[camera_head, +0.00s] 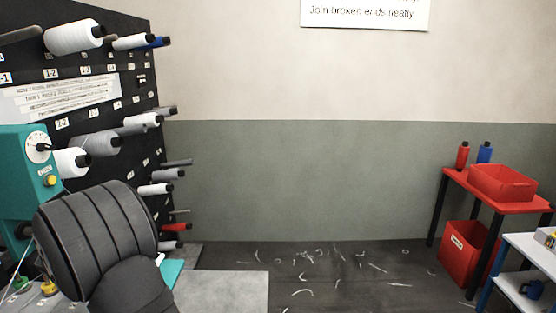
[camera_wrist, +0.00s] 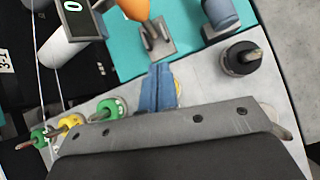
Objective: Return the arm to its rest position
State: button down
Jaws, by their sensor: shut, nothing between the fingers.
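My gripper (camera_wrist: 160,78) shows in the wrist view as blue fingers closed together, with nothing between them. It is over a light grey surface (camera_wrist: 205,80) beside a teal panel (camera_wrist: 185,25). In the head view my dark arm fills the lower left, and the gripper itself cannot be made out. The loom's teal housing (camera_head: 18,165) with a dial stands at the left edge, close to my arm. No marker of a rest position is visible.
A black rack (camera_head: 105,75) holds several spools at left. A red table (camera_head: 510,206) with a red bin (camera_head: 502,183) stands at right. The middle floor is open, with thread scraps.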

jog(key=shift+v, duration=2.35)
jog(key=c, duration=2.2)
grip_release()
jog(key=shift+s+f, duration=0.1)
jog(key=shift+f, duration=0.05)
jog(key=c, duration=1.1)
grip_release()
jog(key=o, duration=0.4)
jog(key=shift+d+f, duration=0.1)
jog(key=shift+d, duration=0.1)
jog(key=o, duration=0.7)
jog(key=shift+s+d+f+m+g+y, duration=0.15)
jog(key=shift+d+f+g+y, duration=0.1)
jog(key=shift+d+y, duration=0.3)
jog(key=shift+w+d+f+m+g+y, duration=0.15)
jog(key=shift+d+f+y, duration=0.15)
jog(key=shift+d+y, duration=0.25)
jog(key=d+y, duration=0.1)
jog(key=d+m, duration=0.1)
jog(key=d, duration=0.1)
jog(key=shift+s+f+y, duration=0.2)
jog(key=shift+s+y, duration=0.2)
jog(key=s+d+r+m+t+y, duration=0.1)
jog(key=d+m+t+y, duration=0.1)
jog(key=d+m, duration=0.35)
jog(key=s+d+r+m+t+y, duration=0.2)
jog(key=d, duration=0.6)
jog(key=shift+x, duration=5.15)
jog(key=shift+d, duration=0.15)
